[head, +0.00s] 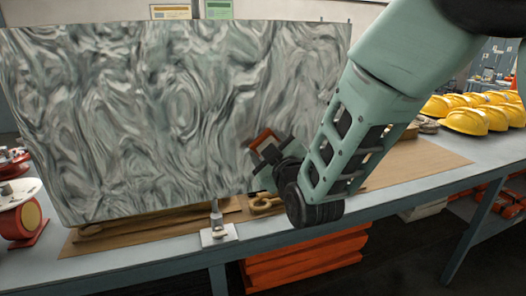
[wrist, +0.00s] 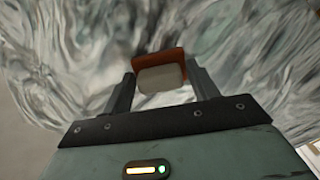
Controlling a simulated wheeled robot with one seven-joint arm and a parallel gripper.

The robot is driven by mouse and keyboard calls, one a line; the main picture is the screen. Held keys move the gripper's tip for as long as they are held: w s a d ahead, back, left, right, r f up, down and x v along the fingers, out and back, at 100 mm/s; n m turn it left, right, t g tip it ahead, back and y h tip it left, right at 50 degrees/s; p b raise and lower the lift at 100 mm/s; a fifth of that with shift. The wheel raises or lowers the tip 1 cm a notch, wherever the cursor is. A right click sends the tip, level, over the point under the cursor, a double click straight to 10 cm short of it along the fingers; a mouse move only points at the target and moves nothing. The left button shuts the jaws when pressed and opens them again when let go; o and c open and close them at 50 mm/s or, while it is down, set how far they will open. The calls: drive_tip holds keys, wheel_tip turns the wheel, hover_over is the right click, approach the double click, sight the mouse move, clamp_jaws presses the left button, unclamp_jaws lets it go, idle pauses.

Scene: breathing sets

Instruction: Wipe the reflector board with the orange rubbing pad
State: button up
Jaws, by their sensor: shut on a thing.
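The reflector board (head: 150,110) is a large upright panel with a grey-green swirled surface, filling the left and middle of the head view. It also fills most of the wrist view (wrist: 255,50). My gripper (head: 266,150) is in front of the board's lower right part. It is shut on the orange rubbing pad (head: 263,138), which shows between the two fingers in the wrist view (wrist: 158,62) with a pale block on its near side. The pad's far face is hidden, and I cannot tell whether it touches the board.
The board stands over a long grey table (head: 405,198) with brown mats (head: 420,160). A small metal stand (head: 217,232) is at the front edge. A red-and-white reel (head: 22,215) is at the left. Several yellow helmets (head: 468,120) sit at the right. Orange crates (head: 305,262) are below.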

sight(302, 136)
drive_tip(key=shift+w+d+b, duration=0.45)
drive_tip(key=shift+d+b, duration=0.1)
drive_tip(key=shift+d, duration=0.85)
drive_tip(key=shift+w+d+b, duration=0.45)
drive_tip(key=shift+d+b, duration=0.15)
drive_tip(key=shift+d, duration=0.85)
drive_tip(key=shift+w+d+b, duration=0.45)
drive_tip(key=shift+d+b, duration=0.1)
drive_tip(key=shift+d, duration=0.85)
drive_tip(key=shift+w+d, duration=0.25)
drive_tip(key=shift+d, duration=0.45)
drive_tip(key=shift+b+v, duration=0.9)
drive_tip(key=shift+v, duration=2.1)
drive_tip(key=shift+a, duration=0.1)
drive_tip(key=shift+b+v, duration=0.4)
drive_tip(key=shift+v, duration=1.15)
